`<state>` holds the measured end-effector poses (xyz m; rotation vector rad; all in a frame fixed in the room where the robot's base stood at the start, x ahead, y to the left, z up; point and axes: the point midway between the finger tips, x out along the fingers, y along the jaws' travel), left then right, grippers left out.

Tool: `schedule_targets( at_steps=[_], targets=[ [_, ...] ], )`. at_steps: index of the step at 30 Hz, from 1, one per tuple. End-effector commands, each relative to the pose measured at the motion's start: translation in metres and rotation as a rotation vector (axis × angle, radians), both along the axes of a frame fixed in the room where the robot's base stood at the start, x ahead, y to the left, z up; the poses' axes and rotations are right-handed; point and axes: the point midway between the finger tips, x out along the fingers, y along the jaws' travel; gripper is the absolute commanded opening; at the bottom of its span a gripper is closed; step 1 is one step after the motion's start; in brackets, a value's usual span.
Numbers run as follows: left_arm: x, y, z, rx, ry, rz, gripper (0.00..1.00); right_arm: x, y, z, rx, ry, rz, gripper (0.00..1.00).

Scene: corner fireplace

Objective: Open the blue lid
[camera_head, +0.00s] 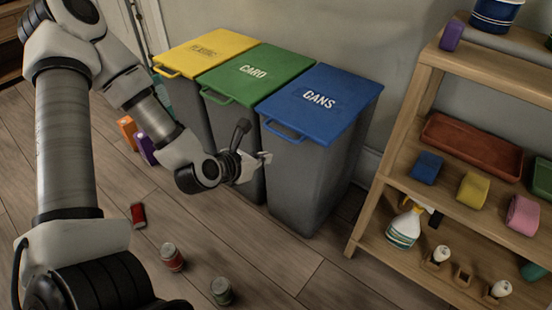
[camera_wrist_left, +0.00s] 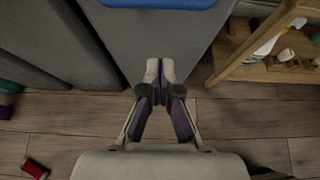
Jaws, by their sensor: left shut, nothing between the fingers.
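The blue lid (camera_head: 323,104), marked CANS, lies flat and closed on the right-hand grey bin (camera_head: 308,180). Its handle (camera_head: 284,134) sticks out at the front edge. My left gripper (camera_head: 266,157) is in front of this bin, a little below and to the left of the handle, and apart from it. In the left wrist view the gripper (camera_wrist_left: 160,72) has its fingertips together with nothing between them. The blue handle (camera_wrist_left: 158,3) shows at the top edge of that view, beyond the fingertips. My right gripper is in neither view.
Bins with a green lid (camera_head: 257,74) and a yellow lid (camera_head: 207,53) stand to the left, both closed. A wooden shelf (camera_head: 412,110) stands close on the right.

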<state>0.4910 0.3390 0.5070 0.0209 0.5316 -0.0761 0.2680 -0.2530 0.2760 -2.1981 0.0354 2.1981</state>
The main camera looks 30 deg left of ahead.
Motion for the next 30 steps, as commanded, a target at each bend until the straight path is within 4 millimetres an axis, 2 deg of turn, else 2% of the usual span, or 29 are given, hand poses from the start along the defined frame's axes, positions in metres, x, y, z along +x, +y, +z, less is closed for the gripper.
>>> schedule_targets(
  at_steps=[1,7,9,15,26,30],
  targets=[
    [0.007,-0.001,-0.013,0.004,-0.003,-0.004,0.00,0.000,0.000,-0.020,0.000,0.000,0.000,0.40],
    [0.045,-0.004,-0.032,0.008,-0.001,-0.005,0.00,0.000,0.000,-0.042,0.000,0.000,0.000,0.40],
    [0.048,-0.004,-0.010,-0.001,-0.005,0.001,0.00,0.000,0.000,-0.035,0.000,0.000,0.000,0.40],
    [0.051,-0.004,0.012,-0.001,-0.001,0.001,0.00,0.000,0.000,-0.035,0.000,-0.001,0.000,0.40],
    [0.051,-0.004,0.014,0.000,0.002,0.000,0.00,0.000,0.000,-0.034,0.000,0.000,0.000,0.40],
    [0.052,-0.002,0.019,0.001,0.007,0.001,0.00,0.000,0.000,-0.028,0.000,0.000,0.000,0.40]
  ],
)
